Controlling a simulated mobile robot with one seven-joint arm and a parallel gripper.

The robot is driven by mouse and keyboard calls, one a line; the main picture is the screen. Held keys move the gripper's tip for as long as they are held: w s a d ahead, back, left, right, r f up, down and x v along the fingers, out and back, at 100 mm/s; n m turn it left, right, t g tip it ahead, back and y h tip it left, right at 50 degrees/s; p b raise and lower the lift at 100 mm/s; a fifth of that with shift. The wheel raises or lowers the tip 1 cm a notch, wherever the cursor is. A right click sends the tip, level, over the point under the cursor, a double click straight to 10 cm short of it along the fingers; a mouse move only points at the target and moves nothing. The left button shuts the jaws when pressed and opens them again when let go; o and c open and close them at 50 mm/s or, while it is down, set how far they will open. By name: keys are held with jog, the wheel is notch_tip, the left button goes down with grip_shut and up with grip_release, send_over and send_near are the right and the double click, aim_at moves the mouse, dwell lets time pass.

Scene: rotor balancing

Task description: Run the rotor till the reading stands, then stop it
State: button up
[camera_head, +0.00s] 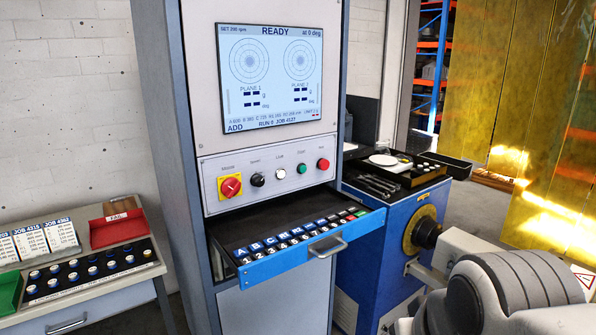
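The balancer's screen (270,77) is lit and shows READY, "at 0 deg", two round dials marked as planes and dashes for the values. The bottom line seems to read RUN 0, JOB 4127. Below it on the panel are a red-and-yellow rotary switch (230,186), a black knob (257,180), a white lamp or button (281,174), a green button (302,169) and a red button (323,164). I cannot make out the rotor clearly. My arm crosses the lower right; my gripper is not in view.
A blue keyboard drawer (315,252) stands open below the panel. A blue machine body (385,245) with a tool tray (375,189) stands right of the cabinet. Yellow curtains (550,150) hang at right.

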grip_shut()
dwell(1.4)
